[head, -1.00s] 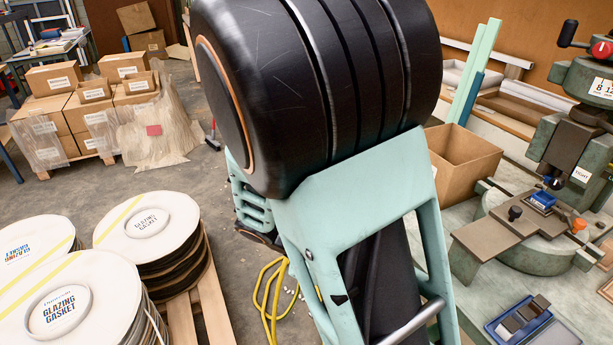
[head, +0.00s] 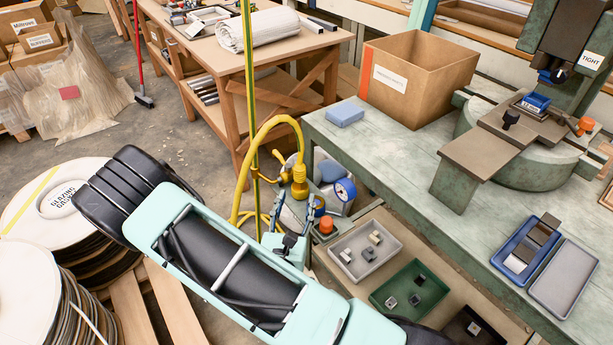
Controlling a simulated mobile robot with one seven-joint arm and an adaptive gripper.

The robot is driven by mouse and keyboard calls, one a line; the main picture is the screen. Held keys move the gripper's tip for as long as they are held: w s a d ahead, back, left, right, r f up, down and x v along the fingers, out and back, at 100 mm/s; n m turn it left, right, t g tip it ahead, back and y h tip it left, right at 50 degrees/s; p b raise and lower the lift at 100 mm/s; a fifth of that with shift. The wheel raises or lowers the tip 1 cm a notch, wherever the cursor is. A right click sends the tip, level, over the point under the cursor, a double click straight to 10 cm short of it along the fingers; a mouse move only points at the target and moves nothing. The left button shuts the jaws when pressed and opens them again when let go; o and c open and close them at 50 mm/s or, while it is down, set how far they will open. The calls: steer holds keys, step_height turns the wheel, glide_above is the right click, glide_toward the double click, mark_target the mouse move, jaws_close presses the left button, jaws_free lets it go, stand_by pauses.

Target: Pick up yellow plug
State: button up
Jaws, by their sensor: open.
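A yellow hose (head: 242,182) arches up beside the green bench and bends down to a yellow fitting (head: 300,182) at its right end. This fitting is the nearest thing to a yellow plug that I see; I cannot tell whether it is the plug itself. Just below it are a round blue-rimmed gauge (head: 345,190) and a small orange-red knob (head: 326,225). My arm crosses the lower left and middle and leaves at the bottom edge.
The green bench (head: 400,150) carries a cardboard box (head: 405,85), a blue block (head: 345,114), a press (head: 540,130) and a blue tray (head: 523,250). Below it are a grey tray (head: 392,242) and a green tray (head: 432,280) with small parts. Gasket reels (head: 25,255) stand left.

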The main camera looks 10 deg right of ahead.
mark_target(299, 176)
steer(key=x, duration=0.5)
steer(key=shift+w+r+b, duration=0.1)
steer(key=shift+w+b, duration=0.05)
steer(key=shift+b, duration=0.2)
steer(key=x, duration=0.1)
steer(key=b+x, duration=0.1)
steer(key=x, duration=0.3)
steer(key=shift+w+a+r, duration=0.2)
steer(key=shift+a+r, duration=0.1)
jaws_close()
